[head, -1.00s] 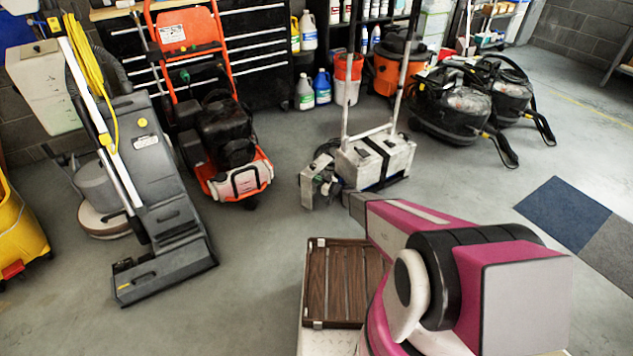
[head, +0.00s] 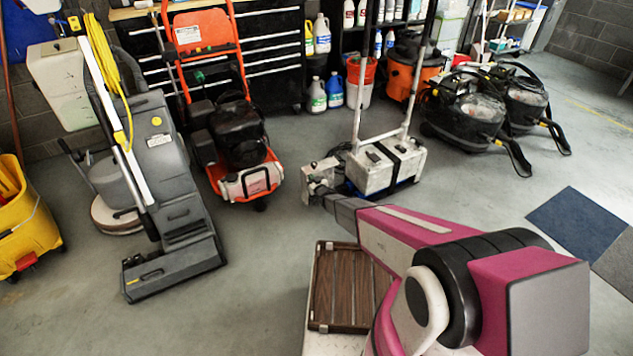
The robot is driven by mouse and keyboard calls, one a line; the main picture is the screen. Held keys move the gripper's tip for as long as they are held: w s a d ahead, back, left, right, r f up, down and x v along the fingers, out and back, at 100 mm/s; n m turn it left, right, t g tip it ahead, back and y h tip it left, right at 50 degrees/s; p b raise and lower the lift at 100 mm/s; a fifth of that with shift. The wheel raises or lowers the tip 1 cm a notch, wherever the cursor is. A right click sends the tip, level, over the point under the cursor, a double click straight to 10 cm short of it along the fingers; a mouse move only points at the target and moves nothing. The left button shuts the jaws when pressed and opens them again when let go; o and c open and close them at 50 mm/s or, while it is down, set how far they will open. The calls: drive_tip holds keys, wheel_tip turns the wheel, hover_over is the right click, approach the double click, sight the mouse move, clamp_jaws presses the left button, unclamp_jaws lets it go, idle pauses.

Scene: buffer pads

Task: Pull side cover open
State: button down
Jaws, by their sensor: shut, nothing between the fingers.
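My magenta and white arm reaches from the lower right toward the middle of the head view. My gripper (head: 319,182), small and grey, is at its far end and is shut with nothing held. Its fingertips are too small to make out. It appears just left of a low grey-white machine (head: 388,163) with a tall handle; I cannot tell whether they touch. A grey upright floor machine (head: 172,180) stands at the left, its front panels seemingly closed. No open side cover can be picked out, and I cannot tell which machine bears it.
An orange wheeled machine (head: 248,183) stands behind and left of my gripper. A yellow bucket (head: 25,225) is at the left edge. Black vacuums (head: 468,115) stand at the back right. Blue and grey mats (head: 577,222) lie at the right. Floor between is clear.

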drive_tip(key=shift+w+a, duration=0.5)
drive_tip(key=shift+a, duration=0.2)
drive_tip(key=shift+w+a, duration=0.45)
drive_tip(key=shift+a, duration=0.2)
